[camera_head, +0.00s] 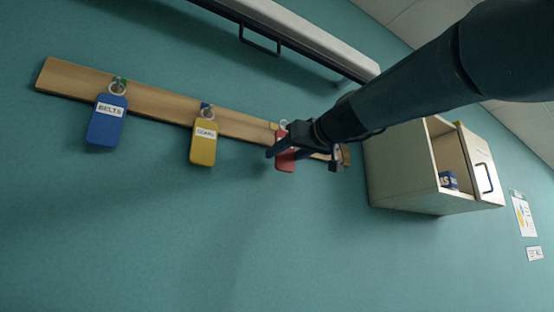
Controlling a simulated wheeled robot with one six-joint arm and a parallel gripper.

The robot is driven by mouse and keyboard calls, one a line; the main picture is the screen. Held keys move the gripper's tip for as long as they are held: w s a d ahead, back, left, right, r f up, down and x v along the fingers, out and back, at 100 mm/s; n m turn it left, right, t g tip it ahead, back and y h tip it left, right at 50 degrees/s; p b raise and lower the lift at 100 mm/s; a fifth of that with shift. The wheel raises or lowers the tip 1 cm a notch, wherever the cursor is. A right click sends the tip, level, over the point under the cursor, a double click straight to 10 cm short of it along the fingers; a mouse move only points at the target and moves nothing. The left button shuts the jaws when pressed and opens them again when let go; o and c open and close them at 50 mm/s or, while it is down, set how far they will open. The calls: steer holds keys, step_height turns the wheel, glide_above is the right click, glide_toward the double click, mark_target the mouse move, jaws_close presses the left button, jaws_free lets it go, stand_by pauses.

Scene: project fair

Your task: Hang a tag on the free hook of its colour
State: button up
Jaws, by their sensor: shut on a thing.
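A wooden rail (165,103) runs along the teal wall. A blue tag (106,121) labelled BELTS hangs by its ring at a green hook (120,81). A yellow tag (203,147), its label seeming to read GEARS, hangs at a blue hook (205,106). A red tag (286,164) is at my gripper (283,149), which is shut on it in front of the rail. A yellow hook (273,126) shows beside the red tag's ring (283,125). I cannot tell whether that ring is on a hook. My gripper hides part of the red tag and the rail's right part.
A pale cabinet (403,190) with an open front stands out from the wall at right, close to my arm. A small blue lettered object (448,180) is inside. A long white fixture (300,38) with a dark handle is above the rail. The wall below is clear.

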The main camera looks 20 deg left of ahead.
mark_target(286, 153)
steer(key=shift+b+v, duration=1.2)
steer(key=shift+v, duration=0.7)
steer(key=shift+w+a+p, duration=0.4)
steer(key=shift+a+p, duration=0.2)
steer(key=shift+p+x, duration=0.7)
steer(key=shift+x, duration=0.5)
